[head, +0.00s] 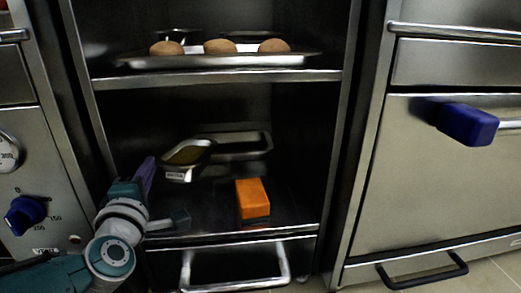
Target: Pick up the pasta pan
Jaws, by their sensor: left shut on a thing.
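The pasta pan (188,153) is a small metal pan with yellow-brown contents and a pale label on its near end. It is at the left of the lower shelf in the head view and looks tilted. My left gripper (164,184) reaches in from the lower left and is shut on the pan's near left end. The exact contact is hard to make out in the dark. I cannot tell whether the pan's underside touches the shelf. My right gripper is not in view.
An empty rectangular metal pan (235,152) lies just behind. An orange block (253,198) stands to the right on the lower shelf (292,212). Above, a tray (215,62) holds three round brown items. A blue block-shaped thing (468,123) is at the right oven's handle.

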